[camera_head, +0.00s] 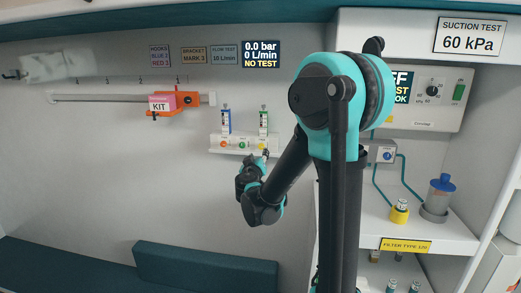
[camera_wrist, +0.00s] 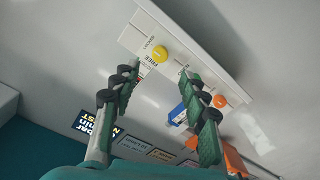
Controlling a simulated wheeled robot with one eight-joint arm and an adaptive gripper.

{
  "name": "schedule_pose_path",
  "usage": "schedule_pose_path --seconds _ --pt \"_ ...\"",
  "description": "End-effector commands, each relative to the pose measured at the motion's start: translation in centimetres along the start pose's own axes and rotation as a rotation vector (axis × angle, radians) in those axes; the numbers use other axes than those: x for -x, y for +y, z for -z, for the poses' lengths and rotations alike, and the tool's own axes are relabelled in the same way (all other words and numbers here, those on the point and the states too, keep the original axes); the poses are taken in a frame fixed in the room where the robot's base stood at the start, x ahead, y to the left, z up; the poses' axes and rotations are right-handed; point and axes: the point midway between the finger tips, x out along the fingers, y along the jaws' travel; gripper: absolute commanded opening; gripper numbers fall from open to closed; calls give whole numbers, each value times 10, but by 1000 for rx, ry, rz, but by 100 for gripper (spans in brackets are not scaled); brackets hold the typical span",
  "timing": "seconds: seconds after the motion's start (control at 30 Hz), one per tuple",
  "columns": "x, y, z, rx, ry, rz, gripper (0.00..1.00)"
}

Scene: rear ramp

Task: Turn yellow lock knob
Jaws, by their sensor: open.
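The yellow lock knob (camera_wrist: 160,53) sits on a white wall panel (camera_wrist: 200,45) in the wrist view, with "FREE" and "LOCKED" lettering beside it. My gripper (camera_wrist: 165,82) is open and empty in the wrist view. Its two green-padded fingers point toward the panel, and the knob shows just beyond the gap, nearer the left finger. I cannot tell any contact. In the head view, my gripper (camera_head: 264,156) is small and dark, just below the panel's right end (camera_head: 275,148); the yellow knob is hard to make out there.
An orange knob (camera_wrist: 220,101) sits farther along the panel, with a blue-marked flow gauge (camera_head: 226,121) above. A rail (camera_head: 120,98) with an orange bracket (camera_head: 184,102) and pink kit (camera_head: 161,103) is left. A shelf unit (camera_head: 450,235) stands right; a teal bench (camera_head: 205,265) lies below.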

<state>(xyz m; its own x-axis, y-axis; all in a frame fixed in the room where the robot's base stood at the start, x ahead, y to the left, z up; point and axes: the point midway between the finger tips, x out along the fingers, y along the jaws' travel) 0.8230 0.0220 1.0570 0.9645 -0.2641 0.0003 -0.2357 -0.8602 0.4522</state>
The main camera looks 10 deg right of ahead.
Motion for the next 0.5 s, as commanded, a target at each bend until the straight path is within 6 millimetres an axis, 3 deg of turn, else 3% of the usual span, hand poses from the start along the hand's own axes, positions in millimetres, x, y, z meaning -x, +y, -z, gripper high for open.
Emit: schedule_pose_path --seconds 0.2,0.5 --pt "-43 1 -1 0 -2 -3 44" --pt "-75 0 0 0 0 0 44"
